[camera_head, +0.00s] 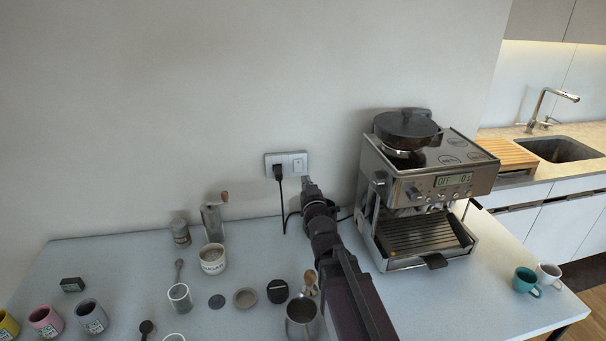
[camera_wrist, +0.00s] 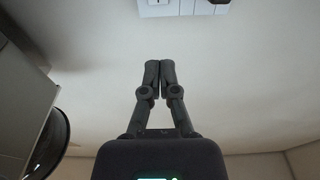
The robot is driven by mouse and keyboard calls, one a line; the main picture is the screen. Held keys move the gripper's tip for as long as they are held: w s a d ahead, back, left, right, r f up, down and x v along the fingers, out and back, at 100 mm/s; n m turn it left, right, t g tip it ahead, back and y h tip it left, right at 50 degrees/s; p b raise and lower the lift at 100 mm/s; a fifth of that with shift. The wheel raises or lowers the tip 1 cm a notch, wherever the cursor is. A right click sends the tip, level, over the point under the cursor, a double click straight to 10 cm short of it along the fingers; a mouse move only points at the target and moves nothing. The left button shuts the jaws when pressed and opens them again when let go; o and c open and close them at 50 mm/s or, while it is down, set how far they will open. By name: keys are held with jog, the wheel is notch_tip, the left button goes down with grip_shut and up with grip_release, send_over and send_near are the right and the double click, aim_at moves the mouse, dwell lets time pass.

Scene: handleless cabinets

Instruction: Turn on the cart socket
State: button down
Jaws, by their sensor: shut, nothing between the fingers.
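The white wall socket plate (camera_head: 286,158) is on the wall behind the table. A black plug (camera_head: 278,171) with a hanging cord sits in its left half, and a white rocker switch (camera_head: 298,164) is on its right half. My gripper (camera_head: 306,182) is shut and empty, just below the right end of the plate in the head view; touching or apart cannot be told there. In the wrist view, the shut fingertips (camera_wrist: 159,66) lie below the plate (camera_wrist: 178,9), with a visible gap of wall between. The plate is cut by the top edge.
A coffee machine (camera_head: 425,195) with an "OFF" display stands close right of my arm. Several cups, a grinder (camera_head: 213,220) and a metal jug (camera_head: 300,315) stand on the table (camera_head: 110,260). The wall left of the socket is clear.

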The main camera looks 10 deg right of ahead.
jog(key=shift+s+r, duration=0.15)
jog(key=shift+s, duration=1.15)
